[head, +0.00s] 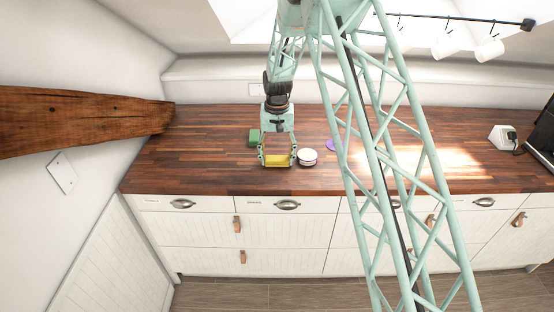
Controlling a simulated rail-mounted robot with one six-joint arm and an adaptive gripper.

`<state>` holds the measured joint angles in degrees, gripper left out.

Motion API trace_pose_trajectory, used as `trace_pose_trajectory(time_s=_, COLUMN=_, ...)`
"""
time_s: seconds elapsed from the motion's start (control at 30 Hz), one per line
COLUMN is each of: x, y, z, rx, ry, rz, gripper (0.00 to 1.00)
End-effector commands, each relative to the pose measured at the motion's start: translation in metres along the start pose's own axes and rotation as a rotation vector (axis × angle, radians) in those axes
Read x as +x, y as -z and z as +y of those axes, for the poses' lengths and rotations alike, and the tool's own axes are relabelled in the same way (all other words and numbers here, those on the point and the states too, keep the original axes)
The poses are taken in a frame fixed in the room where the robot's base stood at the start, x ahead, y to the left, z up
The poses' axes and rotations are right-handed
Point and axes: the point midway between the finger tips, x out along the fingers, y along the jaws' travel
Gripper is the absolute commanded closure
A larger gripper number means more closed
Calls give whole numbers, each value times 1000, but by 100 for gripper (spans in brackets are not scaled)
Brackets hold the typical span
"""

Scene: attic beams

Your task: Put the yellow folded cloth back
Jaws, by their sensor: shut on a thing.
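The yellow folded cloth (277,161) is between the fingers of my gripper (277,159), low over the wooden countertop (210,165) near its front edge. My gripper points down and is shut on the cloth. I cannot tell whether the cloth touches the countertop.
A green block (254,137) stands just behind and left of my gripper. A round white-topped container (307,157) stands close on the right, with a purple item (331,145) beyond it. A white device (503,137) is at the far right. The countertop's left part is clear.

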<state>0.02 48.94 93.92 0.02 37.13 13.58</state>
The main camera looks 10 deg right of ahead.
Motion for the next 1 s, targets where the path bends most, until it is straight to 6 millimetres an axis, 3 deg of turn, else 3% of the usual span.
trace_pose_trajectory(time_s=0.27, x=4, y=0, z=0, rx=0, ry=0, rz=0, gripper=55)
trace_pose_trajectory(time_s=0.3, x=3, y=0, z=0, rx=0, ry=0, rz=0, gripper=40)
trace_pose_trajectory(time_s=0.43, x=3, y=0, z=0, rx=0, ry=0, rz=0, gripper=30)
trace_pose_trajectory(time_s=1.0, x=-5, y=0, z=0, rx=0, ry=0, rz=1, gripper=30)
